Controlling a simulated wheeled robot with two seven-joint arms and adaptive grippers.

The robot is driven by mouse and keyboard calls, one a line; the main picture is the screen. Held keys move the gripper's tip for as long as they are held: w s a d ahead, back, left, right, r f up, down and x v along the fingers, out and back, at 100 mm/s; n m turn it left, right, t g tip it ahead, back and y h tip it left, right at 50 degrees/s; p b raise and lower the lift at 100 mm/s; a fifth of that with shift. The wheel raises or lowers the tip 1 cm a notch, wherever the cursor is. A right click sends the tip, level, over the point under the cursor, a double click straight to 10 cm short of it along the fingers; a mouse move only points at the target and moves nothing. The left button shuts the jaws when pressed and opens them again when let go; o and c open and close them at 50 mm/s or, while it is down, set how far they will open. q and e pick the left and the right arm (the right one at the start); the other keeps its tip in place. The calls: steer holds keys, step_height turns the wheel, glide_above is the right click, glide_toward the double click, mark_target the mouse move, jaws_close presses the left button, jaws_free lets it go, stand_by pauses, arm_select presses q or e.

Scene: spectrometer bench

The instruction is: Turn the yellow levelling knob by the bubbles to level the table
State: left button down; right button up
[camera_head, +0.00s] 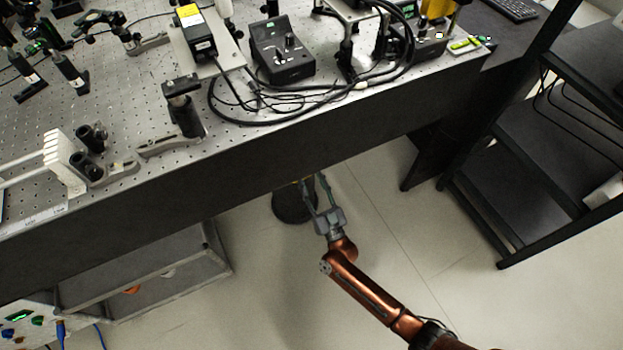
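A small spirit level with yellow-green vials (465,45) lies at the right front corner of the optical table (250,165). A black round foot (294,206) stands on the floor under the front edge. A trace of yellow shows above it, by my fingertips, perhaps the levelling knob; the edge hides most of it. My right gripper (313,184) reaches in from the lower right, beside the foot. Its two fingers are apart, with nothing clearly held between them; the tips are close under the edge. My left gripper is not in view.
A black control box (281,52), cables (300,103) and optical mounts crowd the tabletop. A dark shelf rack (540,150) stands at the right. A grey open case (150,275) sits low at the left. The pale floor (260,300) in front is clear.

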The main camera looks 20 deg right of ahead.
jaws_close()
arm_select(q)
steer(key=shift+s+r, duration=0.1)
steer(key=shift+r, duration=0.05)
arm_select(e)
steer(key=shift+m, duration=0.5)
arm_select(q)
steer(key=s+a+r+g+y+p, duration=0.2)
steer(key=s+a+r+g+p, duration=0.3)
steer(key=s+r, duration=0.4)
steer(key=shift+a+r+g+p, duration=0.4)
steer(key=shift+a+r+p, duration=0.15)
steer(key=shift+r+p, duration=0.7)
arm_select(e)
steer(key=shift+s+a+r+m+g+h, duration=0.15)
steer(key=shift+m+g+h, duration=0.7)
steer(key=shift+m, duration=1.7)
steer(key=shift+w+a+f+m+g+h, duration=0.1)
steer(key=shift+m+g+h, duration=0.25)
steer(key=shift+m+h, duration=1.6)
steer(key=shift+s+a+r+m+g+h, duration=0.15)
steer(key=shift+m+g+h, duration=0.4)
steer(key=shift+m, duration=2.55)
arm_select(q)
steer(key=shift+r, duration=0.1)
arm_select(e)
steer(key=shift+w, duration=0.1)
steer(key=shift+o, duration=1)
jaws_free()
